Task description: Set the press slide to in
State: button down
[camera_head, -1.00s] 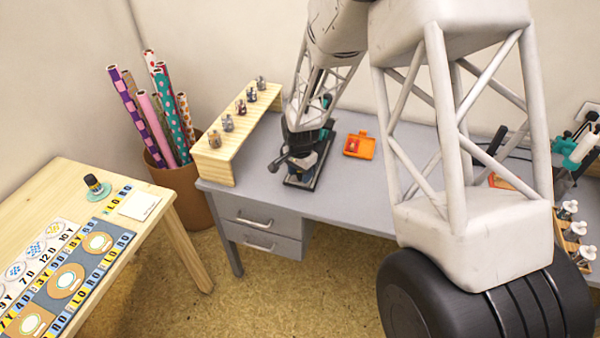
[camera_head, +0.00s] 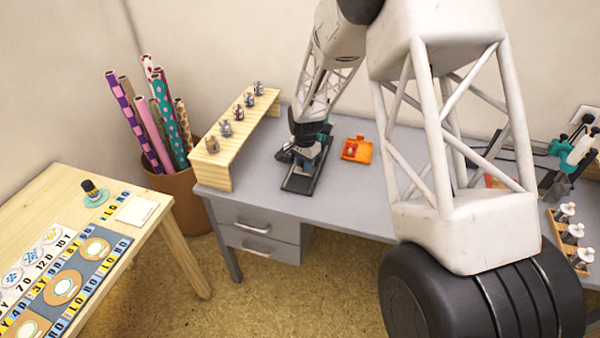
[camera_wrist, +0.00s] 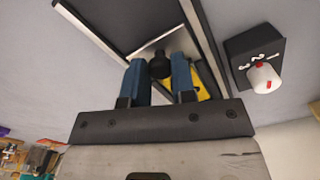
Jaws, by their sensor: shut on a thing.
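The press (camera_head: 298,184) stands on the grey desk, a dark frame with a teal upper part that my arm partly covers. In the wrist view, its slide is a pale metal plate (camera_wrist: 176,42) between dark rails (camera_wrist: 105,38), with a black knob (camera_wrist: 160,66) on it. My gripper (camera_wrist: 160,70) has its two blue fingers on either side of the knob and is shut on it. In the head view, my gripper (camera_head: 304,160) is low over the press base. How far along its rails the slide sits is hard to tell.
A black box with a white, red-marked dial (camera_wrist: 264,77) is close beside the rails. An open orange box (camera_head: 357,149) lies right of the press. A wooden rack of stamps (camera_head: 236,135) stands to its left. Bare desk (camera_head: 262,160) lies between rack and press.

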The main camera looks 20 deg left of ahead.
jog(key=shift+w+r, duration=0.1)
jog(key=shift+w, duration=0.75)
jog(key=c, duration=0.9)
grip_release()
jog(key=shift+c, duration=0.2)
jog(key=shift+r, duration=0.1)
notch_tip(320, 180, up, 8)
jog(key=shift+f, duration=0.25)
jog(key=shift+r, duration=0.1)
